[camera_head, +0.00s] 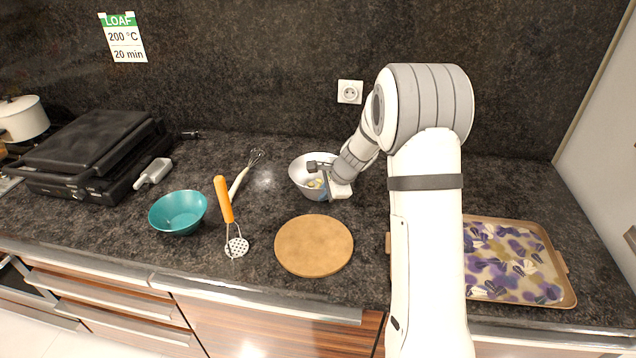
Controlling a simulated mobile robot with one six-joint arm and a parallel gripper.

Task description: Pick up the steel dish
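The steel dish (300,177) is a shiny round bowl standing on the dark counter near the middle of the head view. Something pale yellowish lies inside it, too small to make out. My gripper (318,175) is over the right part of the dish, with its fingers at or just above the opening. The gripper and arm hide the dish's right side. I cannot tell whether the fingers touch the dish or how far apart they are.
A round wooden board (314,246) lies in front of the dish. A teal bowl (178,212), an orange-handled masher (225,205) and a whisk (243,175) are to the left. A patterned tray (515,262) is at right, a black grill (90,155) at far left.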

